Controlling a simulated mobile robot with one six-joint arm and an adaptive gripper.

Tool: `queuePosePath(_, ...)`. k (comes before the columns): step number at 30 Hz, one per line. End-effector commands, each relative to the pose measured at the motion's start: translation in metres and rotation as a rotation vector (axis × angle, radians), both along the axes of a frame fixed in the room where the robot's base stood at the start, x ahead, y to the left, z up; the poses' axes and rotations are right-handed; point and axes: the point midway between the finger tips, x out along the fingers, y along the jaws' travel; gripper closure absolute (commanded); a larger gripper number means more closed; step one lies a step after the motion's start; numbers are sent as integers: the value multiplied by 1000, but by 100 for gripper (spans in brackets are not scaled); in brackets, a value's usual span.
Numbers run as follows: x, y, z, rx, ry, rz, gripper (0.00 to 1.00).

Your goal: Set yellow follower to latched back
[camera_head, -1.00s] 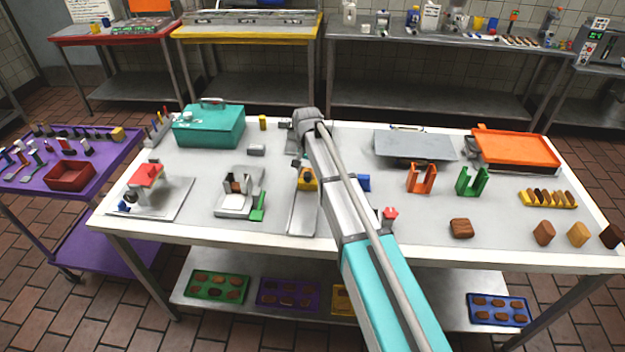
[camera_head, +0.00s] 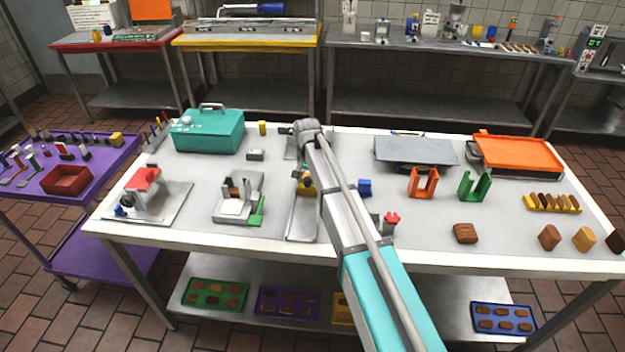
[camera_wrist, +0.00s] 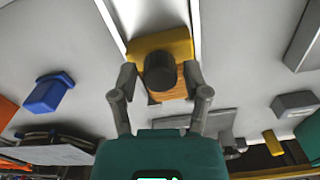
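The yellow follower (camera_head: 309,190) sits at the far part of a long metal channel (camera_head: 302,222) in the middle of the white table, partly hidden by my arm. In the wrist view it is a yellow block (camera_wrist: 172,42) with a dark round knob (camera_wrist: 160,72) standing on it and an orange-brown face below. My gripper (camera_wrist: 160,78) is open, with one finger on each side of the knob. Gaps show between the knob and both fingers. I cannot tell whether the fingers touch the yellow block. A latch is not clearly visible.
A blue block (camera_head: 365,187) and a red knob piece (camera_head: 391,220) lie to the right of the channel. A white-and-green fixture (camera_head: 238,198) stands to the left. A teal box (camera_head: 208,131) and a small grey block (camera_head: 255,155) are at the back left.

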Motion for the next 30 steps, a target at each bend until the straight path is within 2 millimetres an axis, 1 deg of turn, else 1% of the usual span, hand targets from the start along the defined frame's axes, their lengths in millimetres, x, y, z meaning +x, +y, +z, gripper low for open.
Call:
queuePosePath(1,0,0,0,0,0,0,59)
queuePosePath(5,0,0,0,0,0,0,83)
queuePosePath(6,0,0,0,0,0,0,91)
queuePosePath(8,0,0,0,0,0,0,100)
queuePosePath(11,0,0,0,0,0,0,100)
queuePosePath(12,-1,-18,0,-1,-1,-4,100)
queuePosePath(13,0,-13,0,-2,-1,-2,100)
queuePosePath(16,-4,-6,0,-6,0,-2,100)
queuePosePath(20,-17,-3,0,-7,1,0,100)
queuePosePath(23,-34,-2,0,-7,2,0,100)
queuePosePath(26,-57,-2,-1,-6,1,0,100)
queuePosePath(30,-93,-1,-1,-6,1,2,100)
